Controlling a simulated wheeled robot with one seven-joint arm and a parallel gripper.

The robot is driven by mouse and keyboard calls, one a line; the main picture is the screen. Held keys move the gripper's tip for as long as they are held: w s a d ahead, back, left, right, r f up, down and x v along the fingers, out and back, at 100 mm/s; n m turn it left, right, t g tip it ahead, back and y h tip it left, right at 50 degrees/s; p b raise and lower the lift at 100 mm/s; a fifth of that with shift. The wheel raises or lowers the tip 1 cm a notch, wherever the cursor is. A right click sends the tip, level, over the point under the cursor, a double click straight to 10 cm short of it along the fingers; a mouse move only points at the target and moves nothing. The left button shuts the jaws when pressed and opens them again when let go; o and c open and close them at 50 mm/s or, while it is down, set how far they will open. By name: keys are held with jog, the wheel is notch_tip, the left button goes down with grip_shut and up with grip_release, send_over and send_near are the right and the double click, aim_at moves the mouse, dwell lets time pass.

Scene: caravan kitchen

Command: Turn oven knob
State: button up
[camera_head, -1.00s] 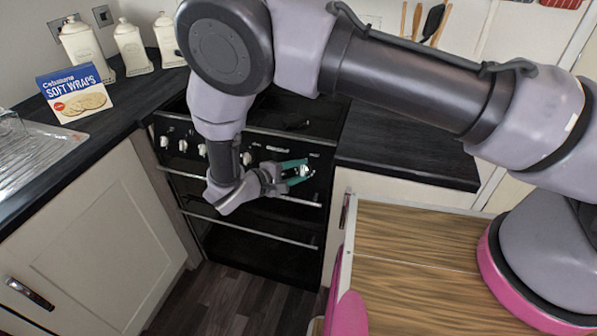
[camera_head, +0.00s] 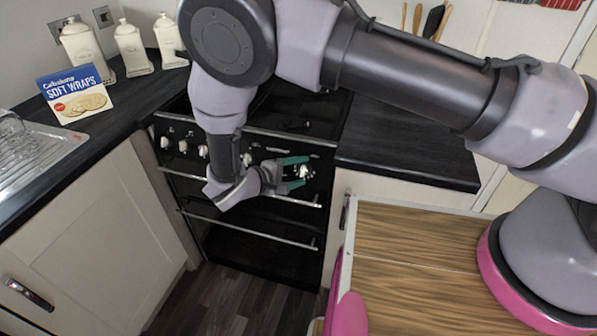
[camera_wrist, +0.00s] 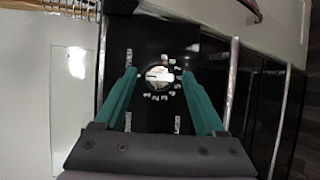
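The black oven (camera_head: 262,230) stands between the counters, with a row of white knobs along its front panel. My gripper (camera_head: 303,172) has teal fingers and is at the right end of this panel. The rightmost knob (camera_head: 304,171) shows between its fingertips. In the wrist view the white knob (camera_wrist: 158,74) has printed marks around it. The open fingers (camera_wrist: 160,75) lie one on each side of it, with a gap on both sides. My arm hides part of the panel in the head view.
Oven handle rails (camera_head: 250,229) run below the knobs. A dark counter (camera_head: 410,145) is on the right, and a wood-topped surface (camera_head: 415,270) is in front. A soft wraps box (camera_head: 75,93) and white canisters (camera_head: 133,48) stand on the left counter.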

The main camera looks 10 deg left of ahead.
jog(key=v, duration=1)
jog(key=shift+s+a+r, duration=0.2)
jog(key=shift+s+a, duration=0.05)
jog(key=shift+s, duration=0.05)
